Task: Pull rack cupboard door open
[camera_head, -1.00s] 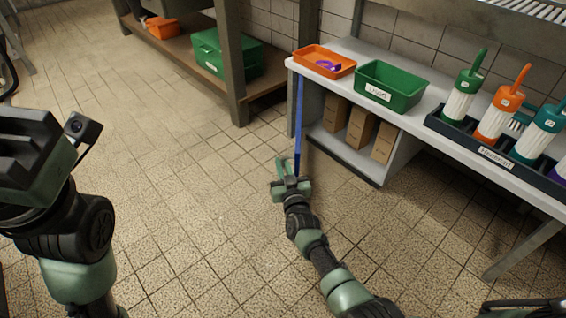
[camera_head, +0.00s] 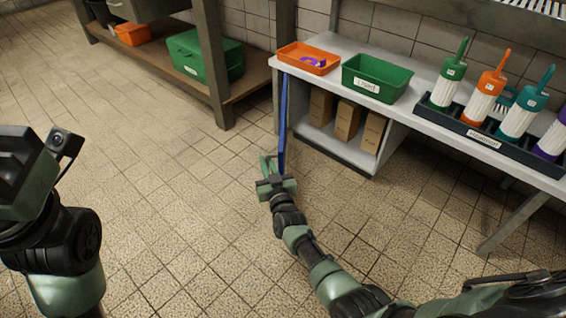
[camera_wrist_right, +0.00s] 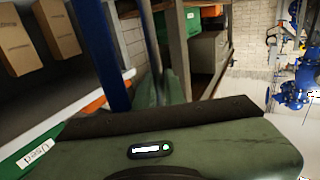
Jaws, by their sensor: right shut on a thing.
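The rack cupboard door (camera_head: 283,122) is a thin blue panel, seen nearly edge-on. It stands swung out at the left end of the cupboard under the white bench (camera_head: 352,52), and the inside shows. My right gripper (camera_head: 267,168) is at the door's near edge, low over the floor, and is shut on it; the exact grip is hard to see. In the right wrist view the blue door (camera_wrist_right: 100,50) rises beside the green fingers (camera_wrist_right: 174,88). My left gripper (camera_head: 28,165) is at the left edge, away from the door; its fingers cannot be made out.
Brown boxes (camera_head: 347,119) stand inside the cupboard. An orange tray (camera_head: 308,68), a green bin (camera_head: 375,92) and a rack of bottles (camera_head: 480,137) are on the bench. A wooden shelf unit (camera_head: 212,95) stands behind left. The tiled floor at left is clear.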

